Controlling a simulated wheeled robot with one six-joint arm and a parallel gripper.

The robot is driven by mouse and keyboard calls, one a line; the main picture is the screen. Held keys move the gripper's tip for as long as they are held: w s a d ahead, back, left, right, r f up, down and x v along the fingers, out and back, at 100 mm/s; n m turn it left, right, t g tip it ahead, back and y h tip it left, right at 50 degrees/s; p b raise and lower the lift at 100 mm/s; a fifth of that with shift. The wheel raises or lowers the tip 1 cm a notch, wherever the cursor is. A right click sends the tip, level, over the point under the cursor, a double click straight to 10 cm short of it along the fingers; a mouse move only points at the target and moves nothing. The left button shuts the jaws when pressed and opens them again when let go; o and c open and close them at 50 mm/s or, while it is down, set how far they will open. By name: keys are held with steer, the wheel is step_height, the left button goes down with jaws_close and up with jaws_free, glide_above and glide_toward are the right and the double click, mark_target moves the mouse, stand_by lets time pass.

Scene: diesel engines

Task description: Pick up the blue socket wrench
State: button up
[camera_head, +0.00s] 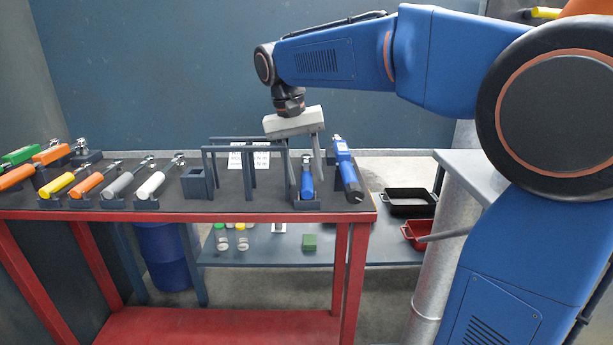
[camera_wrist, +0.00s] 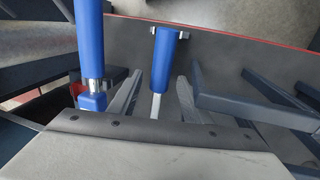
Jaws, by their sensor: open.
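The blue socket wrench (camera_head: 307,186) has a blue handle and a metal head and rests in a dark holder near the table's front edge. In the wrist view its blue handle (camera_wrist: 166,60) and metal shaft lie along the gap between my fingers. My gripper (camera_head: 307,174) is open and points down over the wrench, one finger on each side of it. In the wrist view my fingers (camera_wrist: 160,88) stand apart from the shaft, with nothing gripped. The metal head is partly hidden by my gripper there.
A larger blue tool (camera_head: 345,170) lies close to the right, beside one finger. Dark frame stands (camera_head: 228,150) rise close on the left. A row of tools, including a white-handled wrench (camera_head: 151,185), lies farther left. Trays (camera_head: 409,200) stand lower right.

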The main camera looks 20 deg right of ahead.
jaws_close()
